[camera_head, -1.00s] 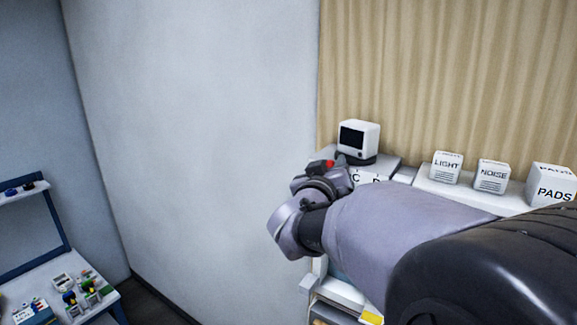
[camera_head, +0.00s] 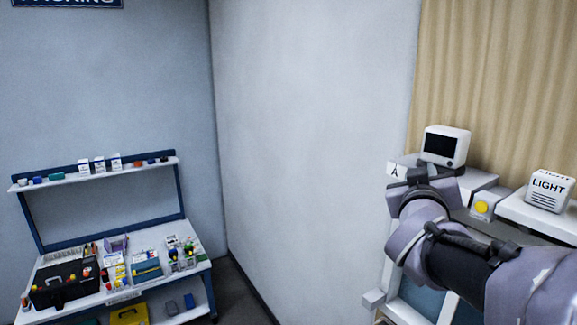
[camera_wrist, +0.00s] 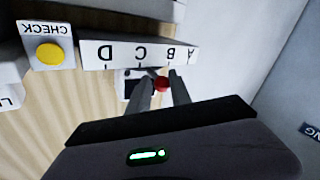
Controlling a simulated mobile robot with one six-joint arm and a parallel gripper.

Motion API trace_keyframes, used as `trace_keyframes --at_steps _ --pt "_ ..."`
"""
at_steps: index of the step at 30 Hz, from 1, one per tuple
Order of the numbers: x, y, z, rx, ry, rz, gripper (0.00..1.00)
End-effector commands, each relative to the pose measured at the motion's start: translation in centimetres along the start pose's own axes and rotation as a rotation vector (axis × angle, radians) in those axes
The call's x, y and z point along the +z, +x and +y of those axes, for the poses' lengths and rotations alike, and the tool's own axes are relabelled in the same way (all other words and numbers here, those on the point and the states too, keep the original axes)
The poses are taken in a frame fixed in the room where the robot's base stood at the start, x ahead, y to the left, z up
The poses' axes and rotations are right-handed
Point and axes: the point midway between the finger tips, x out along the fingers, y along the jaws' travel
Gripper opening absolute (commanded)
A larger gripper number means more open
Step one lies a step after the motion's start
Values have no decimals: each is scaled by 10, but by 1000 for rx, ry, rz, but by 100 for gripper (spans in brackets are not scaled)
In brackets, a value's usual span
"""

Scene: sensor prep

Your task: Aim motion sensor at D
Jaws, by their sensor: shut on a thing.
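The motion sensor (camera_head: 458,136) is a white box with a dark window, standing on a shelf unit by the curtain. Its window faces the front. My gripper (camera_head: 418,174) is just in front of and below it. In the wrist view, the sensor (camera_wrist: 128,74) is partly hidden behind my fingers, and the lettered strip (camera_wrist: 122,53) appears upside down with D, C, B, A. My fingers in that view (camera_wrist: 164,84) lie near C and B, closed around a small red part (camera_wrist: 161,83). Whether the red part joins the sensor is hidden. In the head view only A is readable.
A yellow CHECK button (camera_head: 481,208) sits right of the lettered strip, with a white LIGHT box (camera_head: 549,190) beyond it. A wall (camera_head: 300,150) is close on the left. A packing bench (camera_head: 200,268) with several items stands far left.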

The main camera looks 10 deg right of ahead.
Motion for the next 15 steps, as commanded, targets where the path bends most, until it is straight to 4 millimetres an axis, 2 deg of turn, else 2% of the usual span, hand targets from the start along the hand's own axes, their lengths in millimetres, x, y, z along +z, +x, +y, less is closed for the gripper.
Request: trace_keyframes --at_steps 1,2,4,15 --pt "-2 0 0 1 -1 3 0" --pt "-2 0 0 1 -1 3 29" --pt "-1 0 0 1 -1 3 42" --pt "-1 -5 0 -1 -1 2 42"
